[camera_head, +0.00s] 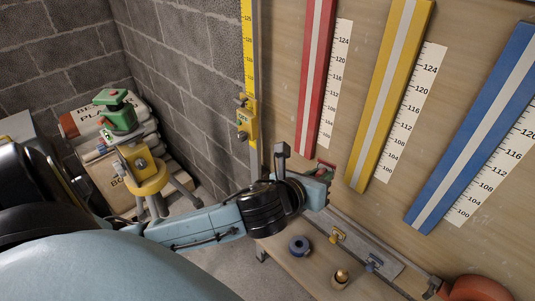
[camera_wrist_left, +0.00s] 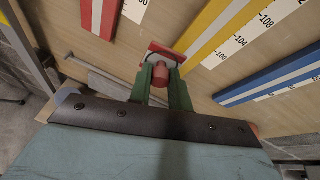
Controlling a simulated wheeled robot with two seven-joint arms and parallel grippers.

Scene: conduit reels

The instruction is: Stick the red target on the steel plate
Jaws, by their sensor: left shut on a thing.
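My left gripper (camera_head: 325,172) is in front of the wooden board, below the red striped bar. In the head view the target is mostly hidden by the gripper, with a bit of red showing. The target is apart from this plate. My right gripper is not in view.
Red (camera_head: 317,75), yellow (camera_head: 390,95) and blue (camera_head: 480,125) striped bars with number scales hang on the board. A blue ring (camera_head: 299,246) and a brass piece (camera_head: 341,278) stand on the bench. A yellow and green tripod instrument (camera_head: 148,172) stands left.

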